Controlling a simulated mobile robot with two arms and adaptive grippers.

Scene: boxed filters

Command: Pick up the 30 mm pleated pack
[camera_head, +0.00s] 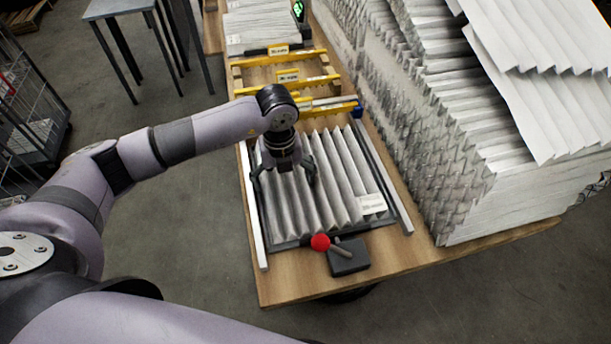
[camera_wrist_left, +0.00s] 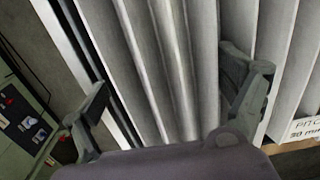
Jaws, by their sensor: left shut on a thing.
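The 30 mm pleated pack (camera_head: 335,185) is a grey-white pleated sheet lying in a dark frame on the wooden table. Its small white label (camera_head: 372,204) is at the near right corner, and in the left wrist view part of the label (camera_wrist_left: 306,128) reads "30 m". My left gripper (camera_head: 284,177) is over the left part of the pack, pointing down, its fingers closed on a span of pleats. In the left wrist view the pleats (camera_wrist_left: 165,50) run between the two fingers. The exact contact at the fingertips is partly hidden. My right gripper is not in view.
Light rails (camera_head: 254,215) flank the frame. A red-knobbed lever on a black block (camera_head: 347,258) sits at the table's near edge. Tall stacks of pleated sheets (camera_head: 470,150) crowd the right. Yellow labelled bars (camera_head: 288,76) and more sheets (camera_head: 258,25) lie behind.

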